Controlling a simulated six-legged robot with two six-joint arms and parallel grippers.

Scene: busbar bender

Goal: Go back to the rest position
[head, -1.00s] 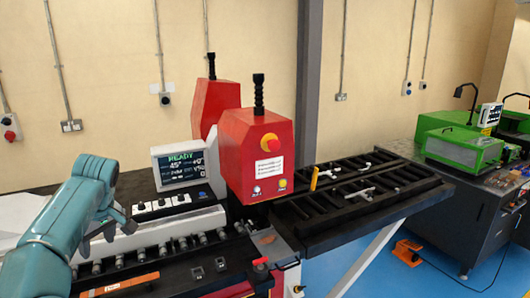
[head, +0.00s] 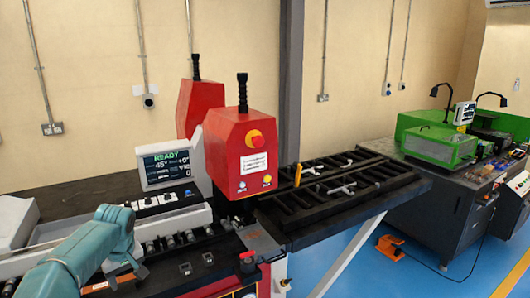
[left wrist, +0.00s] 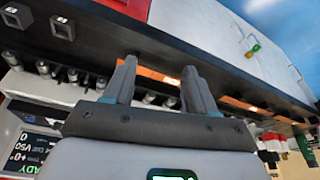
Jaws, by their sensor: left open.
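My left gripper (head: 132,272) is low at the left in the head view, in front of the busbar bender's roller bed (head: 170,243). The busbar bender has a red head (head: 228,170) with a yellow-and-red knob and a screen (head: 168,165) reading READY. My right gripper does not show in either view.
A black slatted table (head: 400,188) extends right of the bender, with a yellow-handled item (head: 298,175) on it. A green machine (head: 440,146) stands on a dark bench farther right. Blue floor (head: 400,275) is open at the lower right.

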